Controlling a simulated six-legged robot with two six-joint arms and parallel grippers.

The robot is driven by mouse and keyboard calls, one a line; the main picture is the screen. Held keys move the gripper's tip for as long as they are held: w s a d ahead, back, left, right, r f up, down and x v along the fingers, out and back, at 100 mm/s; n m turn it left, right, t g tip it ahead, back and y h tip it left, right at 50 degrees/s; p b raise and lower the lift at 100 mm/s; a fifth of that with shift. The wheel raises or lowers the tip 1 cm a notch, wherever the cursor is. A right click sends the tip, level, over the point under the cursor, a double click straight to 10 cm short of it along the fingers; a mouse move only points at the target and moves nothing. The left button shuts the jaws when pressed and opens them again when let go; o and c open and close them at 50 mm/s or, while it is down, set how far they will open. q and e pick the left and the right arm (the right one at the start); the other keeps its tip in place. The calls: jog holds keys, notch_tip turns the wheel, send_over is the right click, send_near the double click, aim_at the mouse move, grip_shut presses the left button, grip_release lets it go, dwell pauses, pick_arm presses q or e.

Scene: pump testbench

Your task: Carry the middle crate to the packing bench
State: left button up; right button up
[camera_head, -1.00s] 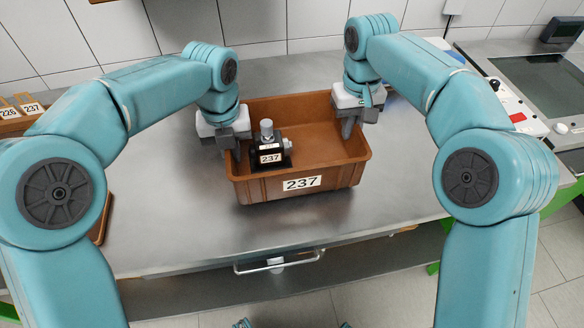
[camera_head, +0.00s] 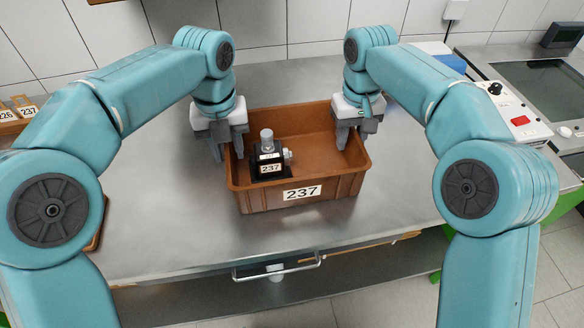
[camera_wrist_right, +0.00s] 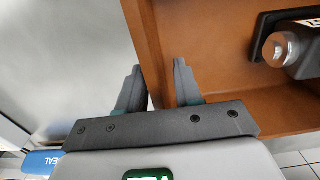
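A brown crate (camera_head: 245,196) labelled 237 sits on a metal-topped bench (camera_head: 180,235), with a dark pump (camera_head: 268,160) with a silver top inside its left part. My left gripper (camera_head: 230,155) is open at the crate's left wall, one finger outside and one inside. My right gripper (camera_head: 353,143) is open at the right wall. In the right wrist view, the crate's wall (camera_wrist_right: 160,50) passes between the spread fingers of my right gripper (camera_wrist_right: 157,85), with a gap showing. I cannot tell which surface is the packing bench.
A control box with a red button (camera_head: 520,120) and a dark-screened machine (camera_head: 545,90) are at the right. The bench front has a handle (camera_head: 277,267). Bare metal lies before the crate.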

pick_arm(q)
notch_tip(320, 180, up, 7)
jog(key=shift+r, duration=0.35)
pick_arm(e)
jog(key=shift+r, duration=0.2)
notch_tip(320, 180, up, 7)
jog(key=shift+r, duration=0.1)
pick_arm(q)
jog(key=shift+s, duration=0.1)
pick_arm(e)
jog(key=shift+s, duration=0.1)
